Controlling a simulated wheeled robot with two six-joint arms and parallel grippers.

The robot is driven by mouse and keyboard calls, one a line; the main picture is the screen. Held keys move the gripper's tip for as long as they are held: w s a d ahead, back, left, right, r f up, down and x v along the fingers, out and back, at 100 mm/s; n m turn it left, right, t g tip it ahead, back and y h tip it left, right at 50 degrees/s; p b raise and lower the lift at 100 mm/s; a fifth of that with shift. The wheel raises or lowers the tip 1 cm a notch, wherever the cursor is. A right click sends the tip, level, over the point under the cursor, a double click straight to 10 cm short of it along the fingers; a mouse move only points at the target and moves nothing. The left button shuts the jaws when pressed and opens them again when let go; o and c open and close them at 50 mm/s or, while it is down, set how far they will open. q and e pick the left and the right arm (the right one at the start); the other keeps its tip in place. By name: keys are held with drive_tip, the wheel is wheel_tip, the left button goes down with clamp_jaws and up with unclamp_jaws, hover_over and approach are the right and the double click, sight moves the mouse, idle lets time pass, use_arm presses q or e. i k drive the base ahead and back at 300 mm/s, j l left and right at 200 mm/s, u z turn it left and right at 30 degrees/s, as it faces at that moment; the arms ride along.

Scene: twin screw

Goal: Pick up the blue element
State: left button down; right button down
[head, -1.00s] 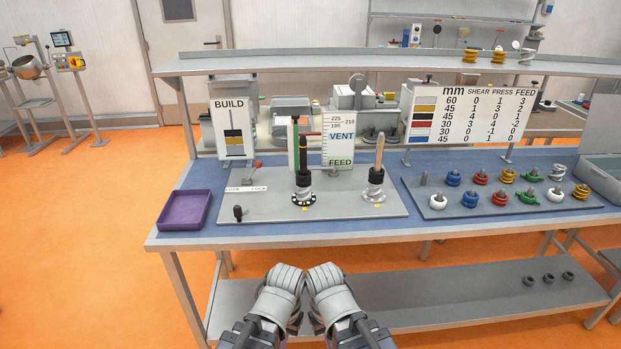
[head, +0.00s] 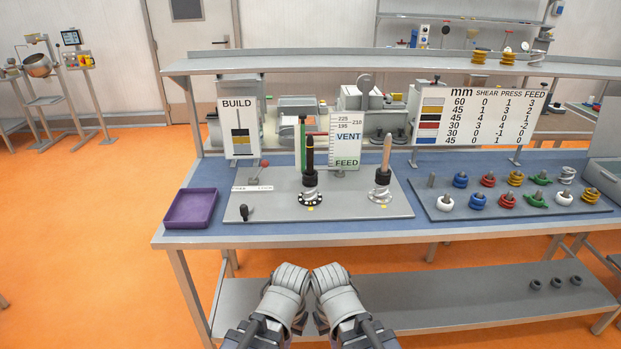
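Two blue elements are on the grey rack at the right of the table in the head view. One blue element (head: 460,180) is in the back row, between a bare grey peg and a red element. The other blue element (head: 478,201) is in the front row, between a white and a red element. My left gripper (head: 292,277) and my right gripper (head: 330,276) are side by side in front of the table, low and well away from both. No element shows in either. Their fingertips are not clear enough to tell open from shut.
The grey rack (head: 435,212) also holds red, yellow, green, white and silver elements. Left of it, a grey plate (head: 350,207) carries two upright shafts and a small lever. A purple tray (head: 191,208) sits at the table's left. A raised shelf (head: 330,63) spans the back.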

sight(460, 184)
drive_tip(key=i+l, duration=0.1)
drive_tip(key=l, duration=0.3)
drive_tip(key=i+l+z, duration=0.1)
drive_tip(key=l, duration=0.3)
drive_tip(key=i+l+z, duration=0.1)
drive_tip(key=l, duration=0.3)
drive_tip(key=i+l, duration=0.15)
drive_tip(key=l, duration=0.25)
drive_tip(key=i+l+z, duration=0.1)
drive_tip(key=l, duration=0.25)
drive_tip(key=i+l, duration=0.15)
drive_tip(key=l, duration=0.25)
drive_tip(key=i+l+z, duration=0.15)
drive_tip(key=l, duration=0.2)
